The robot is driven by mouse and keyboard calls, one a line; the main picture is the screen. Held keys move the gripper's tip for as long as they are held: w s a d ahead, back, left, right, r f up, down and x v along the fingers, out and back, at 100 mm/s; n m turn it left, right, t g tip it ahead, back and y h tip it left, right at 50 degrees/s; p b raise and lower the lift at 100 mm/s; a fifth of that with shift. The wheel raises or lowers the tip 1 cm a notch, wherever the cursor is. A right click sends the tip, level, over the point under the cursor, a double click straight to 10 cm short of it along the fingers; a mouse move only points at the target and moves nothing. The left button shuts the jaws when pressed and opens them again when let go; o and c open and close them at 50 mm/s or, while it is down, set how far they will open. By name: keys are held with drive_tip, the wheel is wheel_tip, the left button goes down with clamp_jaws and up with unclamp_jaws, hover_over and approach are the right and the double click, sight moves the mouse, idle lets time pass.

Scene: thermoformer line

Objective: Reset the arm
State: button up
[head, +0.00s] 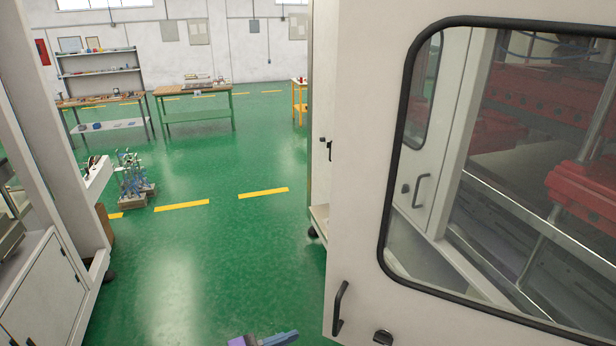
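At the bottom edge of the head view, a small purple and blue part shows, which looks like the tip of my gripper (264,340). Only this piece is in the picture; the rest of it and the arm are cut off below. It is over the green floor, just left of the white machine door (358,200). I cannot tell whether it is open or shut, and no held thing shows.
The door has a window and a black handle (340,308); red machine parts (590,190) show behind the glass. A white cabinet (45,295) stands at left. The green floor (215,240) between is clear. Workbenches (195,90) stand far back.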

drive_tip(key=s+d+f+m+g+y+b, duration=0.1)
drive_tip(key=s+d+f+m+g+b, duration=0.2)
drive_tip(key=d, duration=0.4)
drive_tip(key=s+d+f+m+g+y+b, duration=0.1)
drive_tip(key=d+f+m+g+y+b, duration=0.1)
drive_tip(key=d+m+g+b, duration=0.3)
drive_tip(key=s+d+f+m+g+y+b, duration=0.1)
drive_tip(key=s+d+f+m+g+b, duration=0.2)
drive_tip(key=d, duration=0.5)
drive_tip(key=s+f+m+t+y+b, duration=0.1)
drive_tip(key=s+f+m+y+b, duration=0.9)
drive_tip(key=s+f+m+b, duration=0.1)
wheel_tip(320, 180, down, 2)
drive_tip(key=shift+s+a+f+m+y+b, duration=0.1)
drive_tip(key=shift+s+a+m+y+b, duration=0.25)
drive_tip(key=shift+s+b, duration=0.55)
drive_tip(key=shift+s, duration=0.15)
drive_tip(key=shift+c, duration=0.3)
